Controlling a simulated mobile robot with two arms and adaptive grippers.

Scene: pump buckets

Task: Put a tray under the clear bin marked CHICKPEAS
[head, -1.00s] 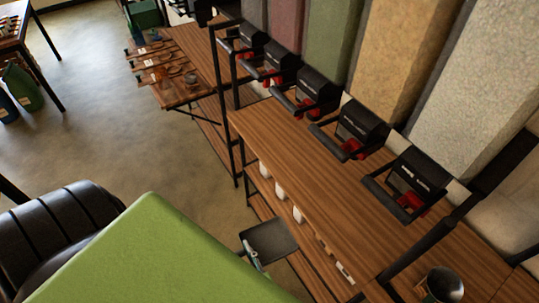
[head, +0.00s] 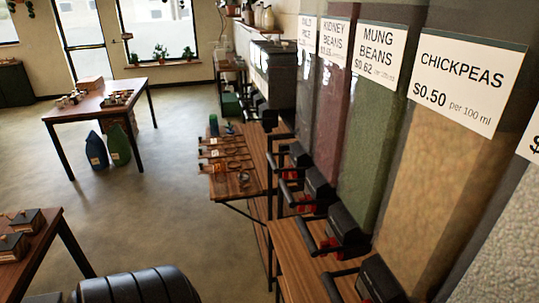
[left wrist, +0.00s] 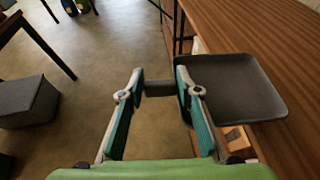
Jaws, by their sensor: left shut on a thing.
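The clear bin marked CHICKPEAS (head: 425,175) is at the right of the head view, full of tan chickpeas, with a white price label. A black dispenser (head: 382,280) shows at its foot, cut by the lower edge. A dark grey square tray (left wrist: 240,85) shows in the left wrist view, beside the wooden counter edge. My left gripper (left wrist: 158,95) is shut on the tray at its near-left side; the exact contact is partly hidden. The tray and my left gripper are outside the head view. My right gripper is in neither current view.
The wooden counter (head: 300,265) runs along the bins, with other black dispensers (head: 342,228) on it. The mung beans bin (head: 375,120) stands left of the chickpeas. A lower wooden table (head: 240,183) with scoops is farther back. The floor (head: 150,210) left of it is open.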

